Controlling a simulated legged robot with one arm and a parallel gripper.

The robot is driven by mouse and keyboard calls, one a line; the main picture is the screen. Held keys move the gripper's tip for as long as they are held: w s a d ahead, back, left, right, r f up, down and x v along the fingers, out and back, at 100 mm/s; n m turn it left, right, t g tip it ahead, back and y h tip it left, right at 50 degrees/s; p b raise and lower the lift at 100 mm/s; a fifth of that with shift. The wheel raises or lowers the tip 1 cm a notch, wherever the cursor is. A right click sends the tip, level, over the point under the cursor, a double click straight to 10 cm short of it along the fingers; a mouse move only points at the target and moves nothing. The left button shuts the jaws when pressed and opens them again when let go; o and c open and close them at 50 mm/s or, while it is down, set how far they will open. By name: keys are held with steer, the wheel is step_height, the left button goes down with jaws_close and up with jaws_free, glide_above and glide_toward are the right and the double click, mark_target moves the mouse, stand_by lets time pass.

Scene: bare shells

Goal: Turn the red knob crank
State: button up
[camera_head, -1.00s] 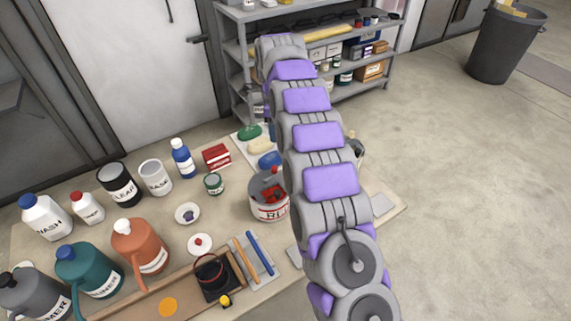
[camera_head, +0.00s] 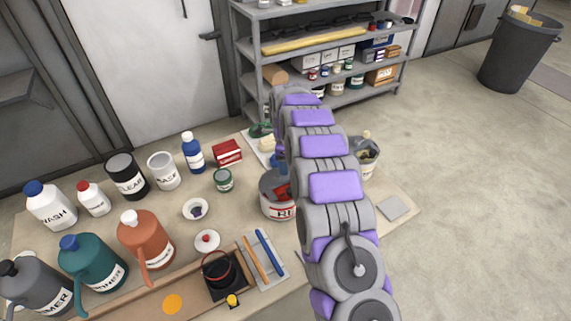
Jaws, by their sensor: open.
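A red part (camera_head: 282,192) shows at the top of a grey can (camera_head: 278,210) with a white, red-lettered label, right of the table's middle. My arm covers the can's right side. A small white disc with a red knob (camera_head: 207,239) lies flat on the table, left of the can. I cannot tell which of these red parts is the crank. My gripper is hidden behind my own purple and grey arm, so its jaws and their distance from either red part do not show.
Bottles, jugs and tins crowd the table's left, including an orange jug (camera_head: 146,240). A black square stand (camera_head: 226,280) and a tray with tools (camera_head: 264,260) are at the front. A shelf (camera_head: 310,60) stands behind.

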steer(key=shift+a+f, duration=0.1)
steer(key=shift+f, duration=0.05)
steer(key=shift+d, duration=0.8)
steer(key=shift+c, duration=0.7)
steer(key=shift+a, duration=0.1)
steer(key=c, duration=0.3)
steer(key=shift+a, duration=0.45)
steer(key=c, duration=0.4)
steer(key=shift+d, duration=0.1)
jaws_close()
